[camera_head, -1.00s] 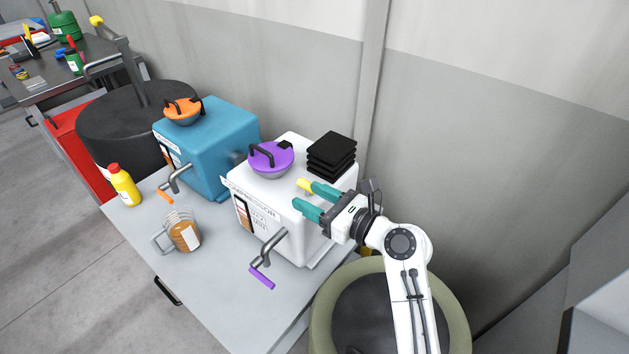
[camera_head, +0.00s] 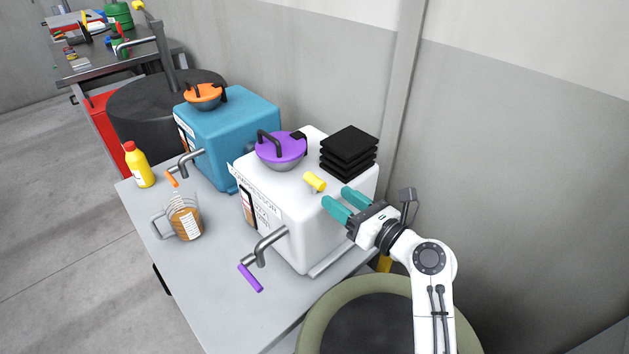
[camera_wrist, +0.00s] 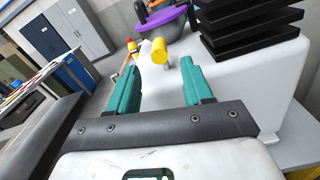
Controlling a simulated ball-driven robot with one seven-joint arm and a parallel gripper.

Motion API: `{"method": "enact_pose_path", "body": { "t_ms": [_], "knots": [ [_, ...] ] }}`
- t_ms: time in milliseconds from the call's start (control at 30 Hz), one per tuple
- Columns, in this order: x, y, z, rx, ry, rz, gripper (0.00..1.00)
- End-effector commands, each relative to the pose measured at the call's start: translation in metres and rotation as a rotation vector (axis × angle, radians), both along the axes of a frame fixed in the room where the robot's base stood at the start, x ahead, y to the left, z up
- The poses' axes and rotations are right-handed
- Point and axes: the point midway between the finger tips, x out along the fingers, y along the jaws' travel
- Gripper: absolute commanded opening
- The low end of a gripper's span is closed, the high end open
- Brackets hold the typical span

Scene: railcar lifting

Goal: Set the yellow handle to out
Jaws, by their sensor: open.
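The yellow handle (camera_head: 315,181) is a short cylinder on a thin stem on top of the white compressor box (camera_head: 330,218). In the wrist view the yellow handle (camera_wrist: 159,51) stands ahead of my fingers, between their lines. My gripper (camera_head: 342,202) has teal fingers and is open and empty, just right of the handle and apart from it. It also shows in the wrist view (camera_wrist: 158,75). Whatever marks the handle's in or out position cannot be made out.
A purple-lidded bowl (camera_head: 281,150) and stacked black plates (camera_head: 349,152) sit on the box. A crank with a purple grip (camera_head: 250,278) sticks out in front. A blue box (camera_head: 232,138), glass jug (camera_head: 186,222) and yellow bottle (camera_head: 140,166) stand left. A green-rimmed drum (camera_head: 318,300) is below my arm.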

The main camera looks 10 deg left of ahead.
Motion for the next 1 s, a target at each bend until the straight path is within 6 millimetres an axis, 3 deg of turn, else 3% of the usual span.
{"method": "enact_pose_path", "body": {
  "t_ms": [500,1000],
  "knots": [
    [0.052,0.067,0.001,0.0,-0.001,0.003,0.51],
    [0.06,0.077,0.001,-0.001,0.0,0.001,0.49]
  ]
}}
